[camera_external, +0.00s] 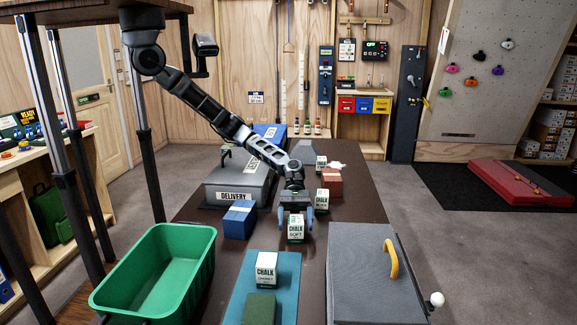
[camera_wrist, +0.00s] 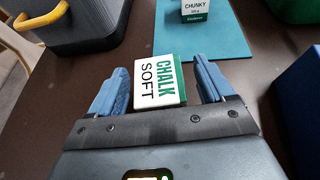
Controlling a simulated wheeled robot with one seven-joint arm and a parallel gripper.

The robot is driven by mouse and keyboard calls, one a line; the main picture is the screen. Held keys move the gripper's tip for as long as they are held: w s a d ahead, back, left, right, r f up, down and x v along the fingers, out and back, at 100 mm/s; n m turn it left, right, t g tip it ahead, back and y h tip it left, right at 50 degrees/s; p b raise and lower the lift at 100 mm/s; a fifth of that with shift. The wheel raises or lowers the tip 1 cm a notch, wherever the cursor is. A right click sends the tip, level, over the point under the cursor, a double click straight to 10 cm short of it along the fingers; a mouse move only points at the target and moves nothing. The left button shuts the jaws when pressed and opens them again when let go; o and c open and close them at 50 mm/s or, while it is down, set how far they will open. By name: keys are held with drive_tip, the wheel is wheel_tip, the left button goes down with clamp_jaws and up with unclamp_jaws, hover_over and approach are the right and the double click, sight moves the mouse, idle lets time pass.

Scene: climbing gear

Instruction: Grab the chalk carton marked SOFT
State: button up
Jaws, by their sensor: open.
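The chalk carton marked SOFT (camera_external: 296,229) is white and green and stands on the dark table in the middle of the external view. In the wrist view the carton (camera_wrist: 160,82) lies between my two blue fingers, its CHALK SOFT label readable. My gripper (camera_external: 296,210) is open and points down over the carton, one finger on each side. In the wrist view my gripper (camera_wrist: 160,88) shows a gap between each finger and the carton. The carton's lower part is hidden in the wrist view.
A CHUNKY chalk carton (camera_external: 266,268) stands on a teal mat (camera_external: 287,290). Other chalk cartons (camera_external: 322,200) stand behind. A blue box (camera_external: 239,220) and a grey DELIVERY case (camera_external: 225,192) are left. A green bin (camera_external: 200,240) and a grey box with a yellow handle (camera_external: 350,265) stand nearer.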

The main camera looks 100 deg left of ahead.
drive_tip(key=shift+x, duration=1.05)
drive_tip(key=c, duration=1.1)
